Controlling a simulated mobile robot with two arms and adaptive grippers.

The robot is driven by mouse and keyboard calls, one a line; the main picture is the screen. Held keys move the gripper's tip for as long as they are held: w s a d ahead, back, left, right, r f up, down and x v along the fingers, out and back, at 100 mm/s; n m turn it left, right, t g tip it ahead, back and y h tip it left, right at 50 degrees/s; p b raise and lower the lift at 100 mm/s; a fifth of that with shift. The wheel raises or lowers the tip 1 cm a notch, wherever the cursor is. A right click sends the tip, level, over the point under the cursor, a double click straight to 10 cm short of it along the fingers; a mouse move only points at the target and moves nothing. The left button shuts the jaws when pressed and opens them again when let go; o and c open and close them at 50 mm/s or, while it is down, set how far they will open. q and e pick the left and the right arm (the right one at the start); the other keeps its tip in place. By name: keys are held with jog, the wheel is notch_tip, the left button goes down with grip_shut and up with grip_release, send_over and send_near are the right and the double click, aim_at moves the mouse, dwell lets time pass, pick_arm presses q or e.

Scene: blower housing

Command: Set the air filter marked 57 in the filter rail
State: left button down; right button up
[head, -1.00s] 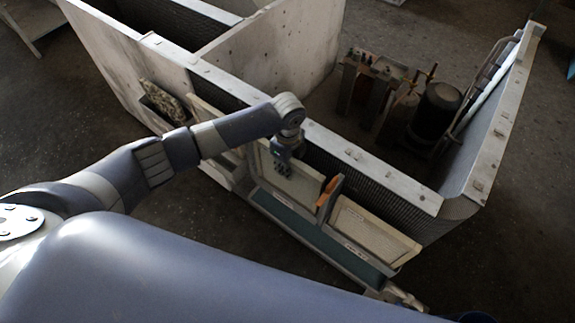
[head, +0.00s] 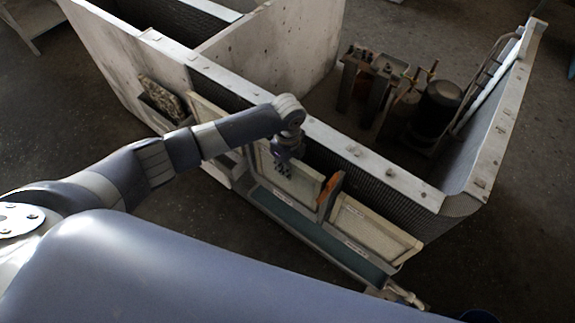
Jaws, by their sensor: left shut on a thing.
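My left gripper (head: 284,166) points down at the top of a pale, framed filter panel (head: 302,184) and is shut on it. The panel stands tilted against the housing's side, with its lower edge at a long rail with a teal channel (head: 300,222). Whether it is seated in the channel I cannot tell. A second pale filter panel (head: 370,230) leans to the right, past an upright divider with an orange part (head: 332,188). Small labels show on the panels, but their numbers are too small to read. My right gripper is not in view.
The open metal housing's top flange (head: 370,162) runs just behind the filters. A dark cylinder (head: 438,108) and pipes stand inside it. A cubby with a mottled object (head: 162,100) is at left. Dark floor (head: 200,250) lies in front.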

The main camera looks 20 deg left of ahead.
pick_arm(q)
jog(key=shift+f, duration=0.1)
jog(key=shift+f, duration=0.65)
dwell(0.8)
jog(key=c, duration=0.9)
grip_release()
jog(key=shift+c, duration=0.2)
jog(key=shift+r+p, duration=4)
jog(key=shift+r, duration=0.3)
jog(key=shift+s+f, duration=0.1)
